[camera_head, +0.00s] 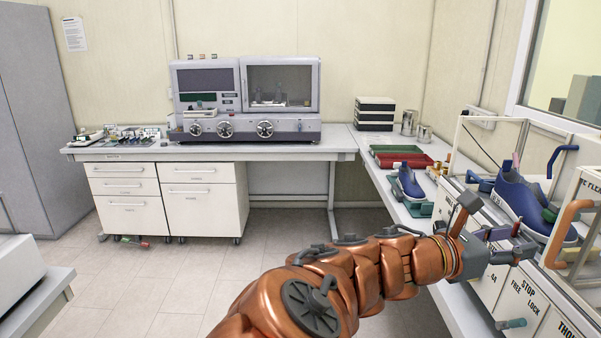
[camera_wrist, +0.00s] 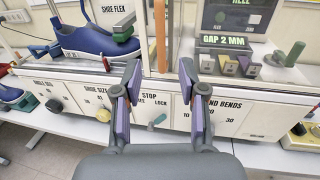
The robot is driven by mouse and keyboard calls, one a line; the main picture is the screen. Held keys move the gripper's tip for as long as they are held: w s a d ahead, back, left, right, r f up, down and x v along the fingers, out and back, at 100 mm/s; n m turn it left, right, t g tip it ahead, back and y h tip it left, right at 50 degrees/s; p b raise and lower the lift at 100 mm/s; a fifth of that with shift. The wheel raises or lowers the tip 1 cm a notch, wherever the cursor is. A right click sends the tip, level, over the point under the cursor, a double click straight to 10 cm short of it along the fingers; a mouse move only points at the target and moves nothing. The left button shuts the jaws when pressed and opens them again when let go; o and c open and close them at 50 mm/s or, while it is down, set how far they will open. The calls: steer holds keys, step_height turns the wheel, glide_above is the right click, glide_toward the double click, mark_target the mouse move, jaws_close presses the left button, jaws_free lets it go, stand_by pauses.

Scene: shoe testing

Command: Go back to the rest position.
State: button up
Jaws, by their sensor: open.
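My gripper (camera_wrist: 157,85) is open and empty in the wrist view, its two fingers apart in front of the shoe flex machine (camera_wrist: 262,118). In the head view my gripper (camera_head: 497,220) is at the right, at the end of my outstretched copper arm, close to the machine's front. A blue shoe (camera_head: 530,200) sits on the machine; it also shows at the upper left of the wrist view (camera_wrist: 92,40). My gripper is apart from this shoe in the wrist view.
A second blue shoe (camera_head: 408,182) stands on the side bench near red (camera_head: 400,161) and green trays. A grey test apparatus (camera_head: 245,98) stands on the back bench (camera_head: 330,150). Open floor (camera_head: 190,275) lies left of my arm. A grey counter (camera_head: 35,290) is at the lower left.

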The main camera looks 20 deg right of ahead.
steer(key=s+a+f+m+g+y, duration=0.1)
steer(key=s+a+f+m+y, duration=0.35)
steer(key=f, duration=0.35)
steer(key=s+a+f+m+y, duration=0.35)
steer(key=f+m+y, duration=0.2)
steer(key=f, duration=0.25)
steer(key=s+a+f+m+y, duration=0.1)
steer(key=a+f+m+y, duration=0.1)
steer(key=a, duration=0.7)
steer(key=s+a+f+m+y, duration=0.2)
steer(key=a+m+y, duration=0.3)
steer(key=a, duration=0.4)
steer(key=shift+a+f+y, duration=0.3)
steer(key=shift+f+y, duration=0.2)
steer(key=shift+f, duration=0.2)
steer(key=shift+d, duration=0.15)
